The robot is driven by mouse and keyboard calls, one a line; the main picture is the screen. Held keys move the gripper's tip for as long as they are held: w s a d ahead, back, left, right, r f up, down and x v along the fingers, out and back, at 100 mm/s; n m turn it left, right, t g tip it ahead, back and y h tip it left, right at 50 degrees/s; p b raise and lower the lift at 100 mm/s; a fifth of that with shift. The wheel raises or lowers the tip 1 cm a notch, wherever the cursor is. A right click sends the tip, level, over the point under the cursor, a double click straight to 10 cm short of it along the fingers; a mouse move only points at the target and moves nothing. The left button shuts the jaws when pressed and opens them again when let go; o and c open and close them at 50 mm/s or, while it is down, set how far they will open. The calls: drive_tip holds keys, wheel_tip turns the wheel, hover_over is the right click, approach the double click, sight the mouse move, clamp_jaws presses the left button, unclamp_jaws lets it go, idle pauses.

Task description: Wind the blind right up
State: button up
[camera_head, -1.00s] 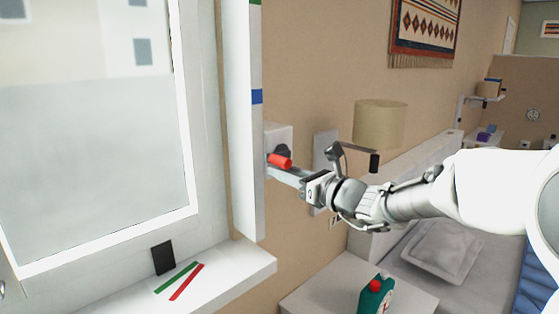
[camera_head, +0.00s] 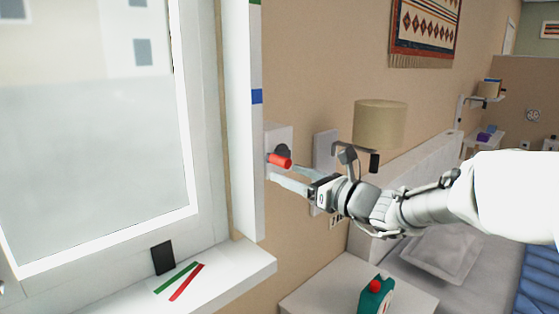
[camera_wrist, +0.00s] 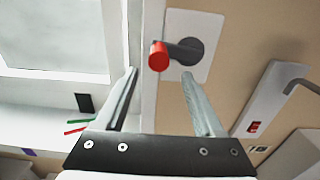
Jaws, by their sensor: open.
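A crank with a red knob (camera_head: 280,160) and a dark hub (camera_head: 283,150) sits on a white box (camera_head: 272,138) on the wall, right of the window. In the wrist view the red knob (camera_wrist: 159,56) points toward the camera, left of its dark hub (camera_wrist: 190,50). My gripper (camera_head: 270,169) is open at the crank. In the wrist view its fingers (camera_wrist: 158,73) stand apart to either side of and below the knob, holding nothing. Whether a finger touches the knob is unclear. No blind is clearly recognisable; the window pane (camera_head: 90,160) is grey below and shows a building above.
Red and green strips (camera_head: 187,282) and a black piece (camera_head: 163,258) are at the sill (camera_head: 225,275). A white post (camera_head: 250,190) with a blue band stands left of the crank. A lamp (camera_head: 380,125) and a green bottle (camera_head: 375,295) are to the right.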

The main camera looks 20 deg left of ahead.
drive_tip(key=v, duration=0.5)
drive_tip(key=shift+s+d, duration=0.1)
drive_tip(key=shift+d, duration=0.1)
drive_tip(key=s+d+f+n+g+h+p, duration=0.2)
drive_tip(key=s+n+g+h, duration=0.1)
drive_tip(key=s+n, duration=0.45)
drive_tip(key=s+d+f+n+g+h+p, duration=0.1)
drive_tip(key=s+d+n+g+h, duration=0.15)
drive_tip(key=s+n, duration=0.5)
drive_tip(key=s+d+n+t+h+p, duration=0.1)
drive_tip(key=s+d+n+h, duration=0.3)
drive_tip(key=d, duration=0.5)
drive_tip(key=s+d+f+n+t+h+p, duration=0.1)
drive_tip(key=s+d+n+h, duration=0.4)
drive_tip(key=d, duration=0.5)
drive_tip(key=shift+s+d+f+h+p, duration=0.15)
drive_tip(key=shift+s+f+h+p, duration=0.25)
drive_tip(key=shift+s+p, duration=0.55)
drive_tip(key=shift+s+r, duration=0.1)
drive_tip(key=shift+s, duration=0.05)
